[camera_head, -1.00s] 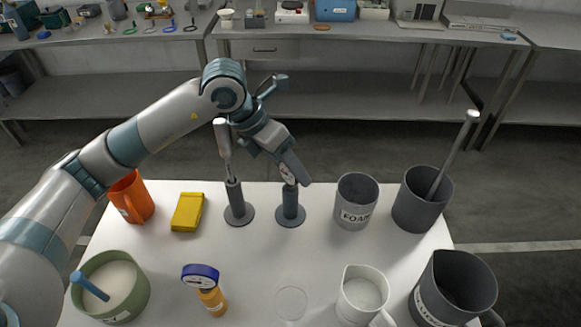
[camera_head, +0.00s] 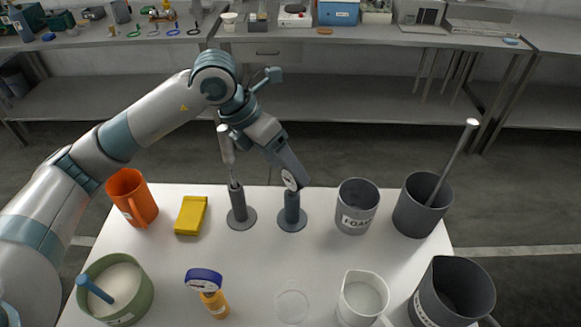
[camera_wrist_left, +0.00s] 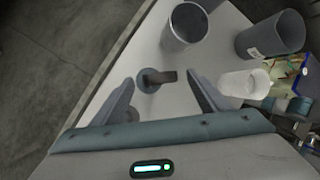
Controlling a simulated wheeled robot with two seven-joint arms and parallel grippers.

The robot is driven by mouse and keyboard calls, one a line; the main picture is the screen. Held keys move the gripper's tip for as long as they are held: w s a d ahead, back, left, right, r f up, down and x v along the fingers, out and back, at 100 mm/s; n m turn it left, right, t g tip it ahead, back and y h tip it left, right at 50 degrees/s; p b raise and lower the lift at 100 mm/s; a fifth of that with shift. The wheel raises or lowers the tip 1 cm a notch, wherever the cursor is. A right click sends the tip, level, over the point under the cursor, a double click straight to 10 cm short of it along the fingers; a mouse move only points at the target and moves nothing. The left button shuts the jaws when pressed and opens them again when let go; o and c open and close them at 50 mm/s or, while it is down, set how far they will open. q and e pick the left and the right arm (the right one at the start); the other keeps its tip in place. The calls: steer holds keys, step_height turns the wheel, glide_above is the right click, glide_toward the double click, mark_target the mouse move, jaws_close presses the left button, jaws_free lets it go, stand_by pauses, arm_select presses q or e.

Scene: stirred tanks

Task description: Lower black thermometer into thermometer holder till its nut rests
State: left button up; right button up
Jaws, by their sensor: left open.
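The black thermometer shows its round white dial (camera_head: 289,180) in the head view, right at the top of the grey thermometer holder (camera_head: 292,216). It looks upright in the holder; its stem and nut are hidden or too small to tell. My left gripper (camera_head: 298,181) is beside and just behind the dial. In the left wrist view my left gripper (camera_wrist_left: 163,92) has its fingers wide apart, with the holder's round base (camera_wrist_left: 146,84) and dark post beyond, between them. I cannot tell there whether a finger touches the thermometer. My right gripper is not in view.
A second holder (camera_head: 240,217) with a grey-handled tool stands left. The FOAM beaker (camera_head: 356,213) and a dark beaker (camera_head: 417,213) with a rod stand right. A yellow box (camera_head: 190,215) and orange mug (camera_head: 133,197) are left.

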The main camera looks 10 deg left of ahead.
arm_select(q)
steer(key=p+v, duration=0.4)
steer(key=v, duration=0.9)
steer(key=shift+r, duration=0.4)
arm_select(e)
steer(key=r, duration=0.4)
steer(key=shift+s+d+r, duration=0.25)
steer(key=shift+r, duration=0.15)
arm_select(q)
steer(key=shift+a, duration=0.1)
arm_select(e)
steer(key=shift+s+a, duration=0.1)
arm_select(q)
steer(key=shift+r, duration=0.1)
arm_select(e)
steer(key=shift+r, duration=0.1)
